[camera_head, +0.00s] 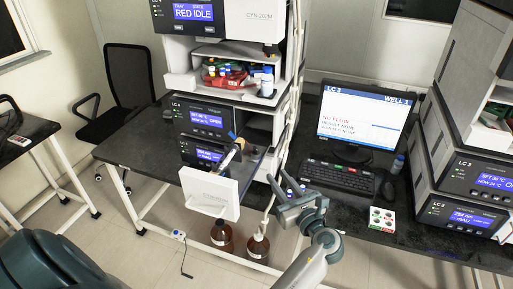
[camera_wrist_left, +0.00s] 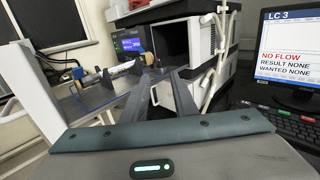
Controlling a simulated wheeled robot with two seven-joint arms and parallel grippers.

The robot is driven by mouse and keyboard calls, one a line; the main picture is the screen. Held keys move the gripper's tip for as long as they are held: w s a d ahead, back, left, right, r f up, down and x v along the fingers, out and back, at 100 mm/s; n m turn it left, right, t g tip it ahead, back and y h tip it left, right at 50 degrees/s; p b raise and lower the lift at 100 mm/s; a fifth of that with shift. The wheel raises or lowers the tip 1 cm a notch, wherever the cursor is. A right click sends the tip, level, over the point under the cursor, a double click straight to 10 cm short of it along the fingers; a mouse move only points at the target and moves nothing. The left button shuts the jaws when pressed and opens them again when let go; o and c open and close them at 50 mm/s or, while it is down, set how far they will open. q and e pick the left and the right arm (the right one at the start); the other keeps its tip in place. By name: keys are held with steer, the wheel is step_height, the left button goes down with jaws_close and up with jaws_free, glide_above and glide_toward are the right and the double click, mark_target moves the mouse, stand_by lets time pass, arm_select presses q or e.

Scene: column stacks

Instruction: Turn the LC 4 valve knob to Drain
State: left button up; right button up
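The left instrument stack has an open drawer with a white front panel (camera_head: 208,192). A pale cylinder with a tan end (camera_head: 229,157) lies across the open drawer, near a small blue part (camera_head: 232,135). The stack's small label is hard to read. My left gripper (camera_head: 287,190) is open and empty, right of the drawer front; its fingers (camera_wrist_left: 158,72) show apart. My right gripper is out of view.
A monitor (camera_head: 362,118) reading "NO FLOW", a keyboard (camera_head: 341,177) and a mouse (camera_head: 388,188) stand on the dark bench to the right. Brown bottles (camera_head: 221,238) stand below. Pale tubes (camera_head: 290,95) hang beside the stack. Another stack (camera_head: 478,172) is far right.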

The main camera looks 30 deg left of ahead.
mark_target(257, 149)
arm_select(q)
steer(key=p+x, duration=0.5)
steer(key=x, duration=1)
steer(key=shift+w+a+r, duration=0.1)
steer(key=shift+w+a, duration=0.1)
steer(key=shift+a, duration=0.05)
steer(key=shift+w+a, duration=0.35)
steer(key=shift+a, duration=0.2)
jaws_close()
